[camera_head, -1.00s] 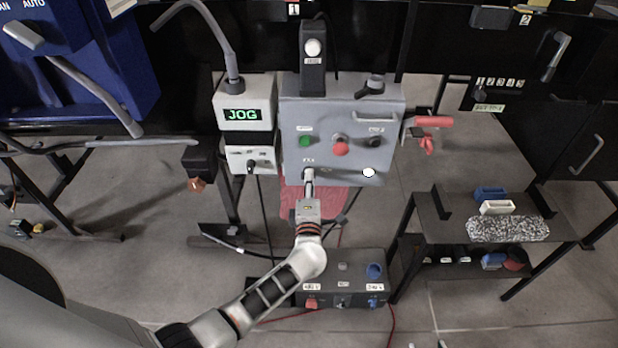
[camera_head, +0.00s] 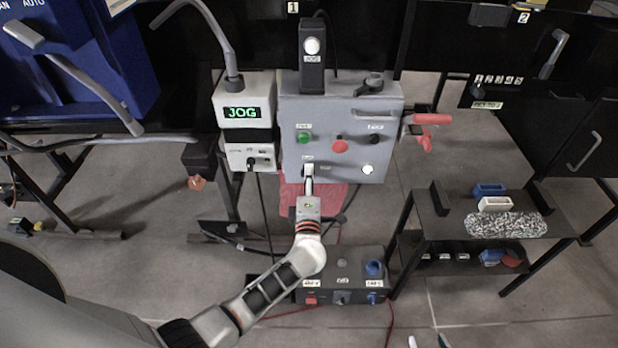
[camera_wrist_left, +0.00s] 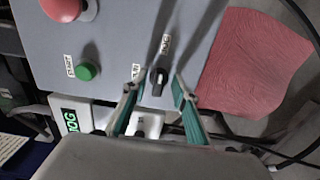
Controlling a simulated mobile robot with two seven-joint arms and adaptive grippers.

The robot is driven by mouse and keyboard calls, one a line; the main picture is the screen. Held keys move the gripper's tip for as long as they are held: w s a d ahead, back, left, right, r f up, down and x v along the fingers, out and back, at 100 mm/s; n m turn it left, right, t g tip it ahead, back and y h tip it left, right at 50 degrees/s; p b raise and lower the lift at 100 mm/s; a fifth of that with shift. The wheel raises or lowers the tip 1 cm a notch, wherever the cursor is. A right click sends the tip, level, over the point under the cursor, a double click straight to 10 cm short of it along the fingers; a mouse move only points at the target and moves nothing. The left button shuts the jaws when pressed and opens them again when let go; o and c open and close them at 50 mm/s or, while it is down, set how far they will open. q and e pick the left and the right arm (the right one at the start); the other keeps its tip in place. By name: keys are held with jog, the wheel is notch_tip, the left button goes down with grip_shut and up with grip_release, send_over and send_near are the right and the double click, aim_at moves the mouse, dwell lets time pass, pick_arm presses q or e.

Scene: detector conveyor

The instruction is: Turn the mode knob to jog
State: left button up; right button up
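The grey control panel (camera_head: 340,110) stands in the middle of the head view. A green-lit display (camera_head: 242,113) reads JOG. My left gripper (camera_head: 308,172) is at the panel's lower edge and largely hides the knob there. In the left wrist view its fingers (camera_wrist_left: 154,92) are apart, one on each side of the knob, without visible contact. My right gripper's fingertips (camera_head: 428,342) show apart at the bottom edge.
A green button (camera_head: 304,138) and a red button (camera_head: 340,146) sit above the knob. A pedestal box (camera_head: 342,284) with several controls stands below. A dark shelf (camera_head: 450,222) with small parts stands at the right.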

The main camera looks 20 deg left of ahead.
pick_arm(q)
jog(key=v, duration=1.2)
dwell(0.4)
jog(key=s+d+f+m+g+h, duration=0.1)
jog(key=s+f+m+h, duration=0.1)
jog(key=s+m+h, duration=0.55)
jog(key=s+d+f+m+g+h, duration=0.1)
jog(key=s+d+f+m+h, duration=0.2)
jog(key=m, duration=0.8)
jog(key=s+a+f+m+g+y, duration=0.1)
jog(key=s+a+f+m+g, duration=0.1)
jog(key=s+a+f+m, duration=0.1)
jog(key=s+a+f+m+g+y, duration=0.2)
jog(key=s+a+f+m, duration=0.1)
jog(key=s, duration=0.5)
jog(key=shift+a+f+m+g, duration=0.4)
jog(key=shift+a+m, duration=0.05)
jog(key=shift+a, duration=0.7)
